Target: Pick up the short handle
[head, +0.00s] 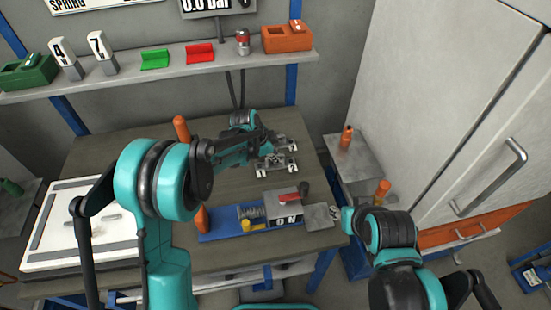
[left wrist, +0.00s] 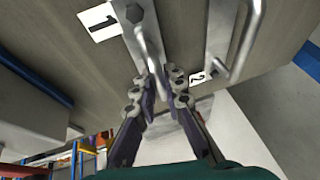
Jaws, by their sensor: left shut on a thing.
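Two metal handles on plates (head: 290,165) lie on the far part of the grey-brown table. In the left wrist view, one handle (left wrist: 150,48) is beside a label 1, and the other handle (left wrist: 247,38) is near a label 2. My left gripper (left wrist: 164,78) is shut on the handle beside label 1, whose lower end lies between the fingers. In the head view my left gripper (head: 268,153) reaches over these plates, partly hidden by its own arm. My right gripper is not in view.
A blue fixture (head: 225,234) with a spring and a grey block sits at the table's front. A white panel (head: 60,255) lies at left. A shelf (head: 150,77) with small coloured blocks runs behind. A tall cabinet (head: 415,75) stands at right.

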